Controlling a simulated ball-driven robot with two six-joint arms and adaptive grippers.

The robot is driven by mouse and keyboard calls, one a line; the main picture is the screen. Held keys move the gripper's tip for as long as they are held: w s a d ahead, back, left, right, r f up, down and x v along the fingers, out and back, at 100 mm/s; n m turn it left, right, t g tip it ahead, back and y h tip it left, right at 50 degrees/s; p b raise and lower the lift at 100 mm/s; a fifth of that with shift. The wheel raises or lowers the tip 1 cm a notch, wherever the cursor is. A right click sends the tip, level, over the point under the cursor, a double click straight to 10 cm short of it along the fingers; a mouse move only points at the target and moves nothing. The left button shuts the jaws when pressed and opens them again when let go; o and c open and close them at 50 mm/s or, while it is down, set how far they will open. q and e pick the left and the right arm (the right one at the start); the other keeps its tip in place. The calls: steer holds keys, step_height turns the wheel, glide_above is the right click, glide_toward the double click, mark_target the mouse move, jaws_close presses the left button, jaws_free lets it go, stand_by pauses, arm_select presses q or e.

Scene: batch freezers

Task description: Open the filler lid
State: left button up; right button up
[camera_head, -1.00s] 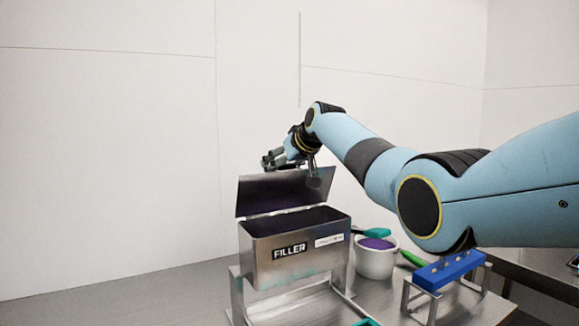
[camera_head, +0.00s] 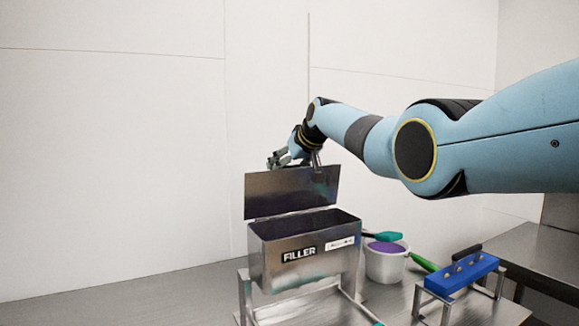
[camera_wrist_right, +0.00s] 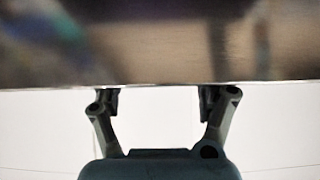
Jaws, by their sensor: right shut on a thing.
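The steel filler (camera_head: 290,262) stands on its frame on the table in the head view, its box open at the top. Its flat metal lid (camera_head: 292,194) stands raised, close to upright, along the back edge of the box. My right gripper (camera_head: 281,159) is at the lid's top edge and shut on it. In the right wrist view the lid (camera_wrist_right: 160,55) spans the upper half, and my right gripper's fingers (camera_wrist_right: 158,94) meet its edge; their tips are partly hidden. My left gripper is out of view.
A white tub (camera_head: 385,264) with purple contents and a teal-ended tool (camera_head: 382,237) stands right of the filler. A blue block with a black handle (camera_head: 461,272) rests on a small metal stand further right. The table left of the filler is clear.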

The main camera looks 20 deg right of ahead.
steer(key=o, duration=1.4)
steer(key=shift+s+a+f, duration=0.1)
steer(key=shift+f, duration=0.6)
steer(key=o, duration=0.3)
steer(key=shift+r, duration=0.1)
steer(key=shift+s+r, duration=0.15)
steer(key=shift+r, duration=0.25)
steer(key=v, duration=1.1)
steer(key=shift+d, duration=0.2)
steer(key=shift+s+r, duration=0.1)
